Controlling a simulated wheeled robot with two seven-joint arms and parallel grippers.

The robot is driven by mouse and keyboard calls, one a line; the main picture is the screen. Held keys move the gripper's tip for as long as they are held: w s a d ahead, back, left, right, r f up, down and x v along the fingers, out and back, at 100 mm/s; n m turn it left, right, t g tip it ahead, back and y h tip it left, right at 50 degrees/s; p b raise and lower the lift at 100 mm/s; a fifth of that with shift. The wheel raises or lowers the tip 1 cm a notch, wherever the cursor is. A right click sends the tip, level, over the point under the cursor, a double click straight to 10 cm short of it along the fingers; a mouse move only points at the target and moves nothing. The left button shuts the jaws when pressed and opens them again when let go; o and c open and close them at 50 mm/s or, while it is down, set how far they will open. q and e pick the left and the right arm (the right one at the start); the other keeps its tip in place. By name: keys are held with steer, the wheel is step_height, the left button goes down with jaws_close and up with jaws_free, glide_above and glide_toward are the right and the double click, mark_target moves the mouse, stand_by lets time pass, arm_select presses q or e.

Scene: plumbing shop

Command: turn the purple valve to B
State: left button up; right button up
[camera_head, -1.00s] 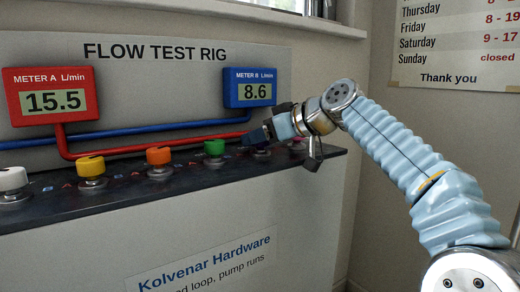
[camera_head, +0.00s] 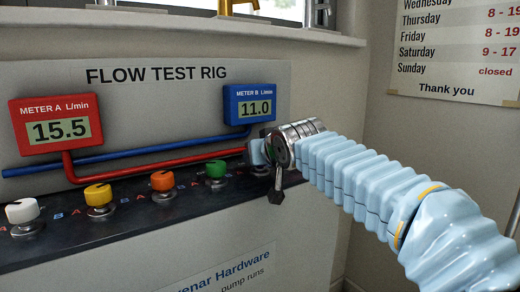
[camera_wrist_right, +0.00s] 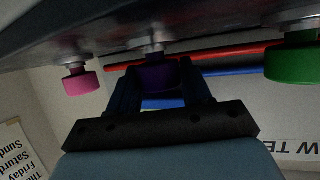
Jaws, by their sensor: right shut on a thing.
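The purple valve (camera_wrist_right: 155,76) is a round dark purple knob on a metal stem, between the two dark fingers of my right gripper (camera_wrist_right: 160,84) in the right wrist view, which is upside down. The fingers are shut on the knob's sides. In the head view, my right gripper (camera_head: 257,153) is at the right end of the row of valves, and it hides the purple knob. The blue meter B (camera_head: 250,104) reads 11.0 and the red meter A (camera_head: 55,118) reads 15.5. The valve's pointer is hidden. My left gripper is out of view.
Green (camera_head: 216,170), orange (camera_head: 162,181), yellow (camera_head: 98,195) and white (camera_head: 22,211) valves stand left of the gripper on the dark ledge. A pink valve (camera_wrist_right: 80,84) is close on the purple one's other side. Red and blue pipes run behind along the panel.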

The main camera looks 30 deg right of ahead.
stand_by(0.3)
steer(key=o, duration=1)
steer(key=shift+c, duration=0.2)
steer(key=b+v, duration=0.1)
steer(key=v, duration=1.2)
steer(key=shift+s+r, duration=0.2)
steer(key=shift+s, duration=0.1)
steer(key=shift+a, duration=0.1)
